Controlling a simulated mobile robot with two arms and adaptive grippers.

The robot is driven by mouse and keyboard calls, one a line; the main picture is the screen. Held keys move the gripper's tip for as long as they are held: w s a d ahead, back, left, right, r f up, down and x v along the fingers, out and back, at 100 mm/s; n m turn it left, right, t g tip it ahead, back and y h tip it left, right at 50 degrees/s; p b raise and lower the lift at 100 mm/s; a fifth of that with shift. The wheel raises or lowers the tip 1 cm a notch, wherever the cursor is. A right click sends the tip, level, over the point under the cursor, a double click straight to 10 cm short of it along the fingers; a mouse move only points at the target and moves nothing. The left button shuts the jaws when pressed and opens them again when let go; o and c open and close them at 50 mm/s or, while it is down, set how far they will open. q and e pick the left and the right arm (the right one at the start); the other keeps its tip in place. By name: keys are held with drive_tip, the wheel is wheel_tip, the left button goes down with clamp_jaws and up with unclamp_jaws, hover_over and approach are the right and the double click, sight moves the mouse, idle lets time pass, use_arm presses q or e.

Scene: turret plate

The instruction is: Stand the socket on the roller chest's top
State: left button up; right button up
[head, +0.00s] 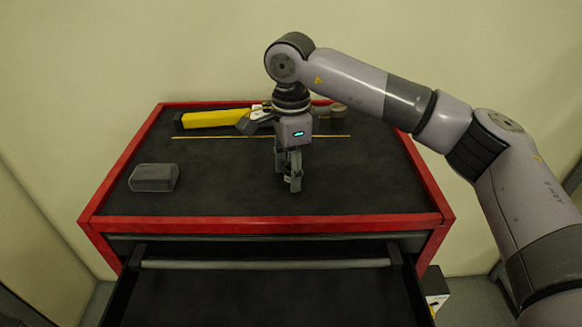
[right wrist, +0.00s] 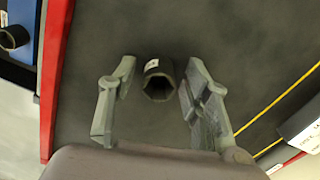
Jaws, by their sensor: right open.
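The roller chest (head: 225,228) has a red rim and a dark top. My right gripper (head: 292,184) points down over the middle of that top, with its fingers low near the surface. In the right wrist view the open gripper (right wrist: 158,98) has the dark socket (right wrist: 158,73) between its fingers, with a gap on each side. The socket's open end faces the camera and a pale label shows on its side. It appears to stand on the dark top. In the head view the fingers mostly hide it. My left gripper is not in view.
A grey block (head: 154,178) lies at the top's left. A yellow tool (head: 213,119) and a thin yellow rod (head: 220,137) lie behind my gripper. The open drawer (head: 265,295) juts out in front. Another dark socket-like piece (right wrist: 12,37) shows beside something blue.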

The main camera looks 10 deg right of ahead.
drive_tip(key=shift+r, duration=0.1)
drive_tip(key=shift+r+p, duration=0.2)
drive_tip(key=shift+p, duration=0.1)
drive_tip(key=shift+w+r+b, duration=0.1)
drive_tip(key=shift+r+b, duration=0.25)
wheel_tip(320, 180, up, 11)
drive_tip(key=b, duration=0.1)
drive_tip(key=shift+b, duration=0.4)
